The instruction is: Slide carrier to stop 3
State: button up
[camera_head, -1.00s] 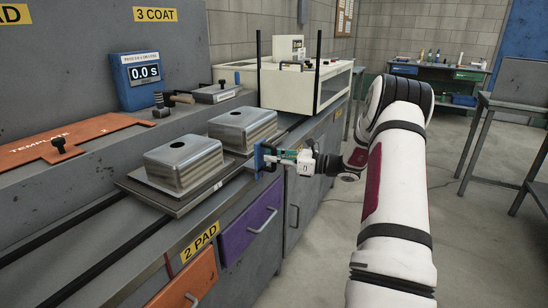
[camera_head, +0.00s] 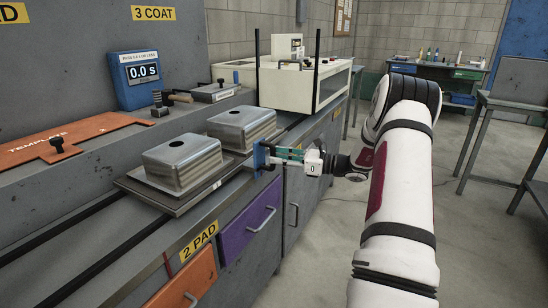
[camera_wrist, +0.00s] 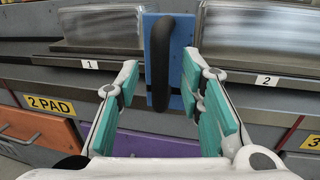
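The carrier (camera_head: 150,196) is a dark flat tray on the bench rails, bearing two upturned metal sinks (camera_head: 183,162) (camera_head: 241,128). In the wrist view its edge has labels 1 (camera_wrist: 90,64) and 2 (camera_wrist: 267,81). A blue plate (camera_head: 259,157) with a black upright handle (camera_wrist: 159,60) stands at its front edge, between the sinks. My gripper (camera_head: 283,153) is in front of this plate. In the wrist view its teal-padded fingers (camera_wrist: 160,84) are open, one on each side of the handle, with gaps visible. A yellow 3 COAT sign (camera_head: 153,13) is on the back panel.
A 2 PAD label (camera_head: 198,242) is on the bench front, near the left of the carrier. A white machine (camera_head: 306,84) with black posts stands beyond the carrier. An orange template (camera_head: 75,139) and a blue timer (camera_head: 139,80) are behind. Bare rails (camera_head: 85,240) run toward the near left.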

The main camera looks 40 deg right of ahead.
jog(key=v, duration=0.9)
jog(key=shift+s+d, duration=0.2)
jog(key=shift+s, duration=0.05)
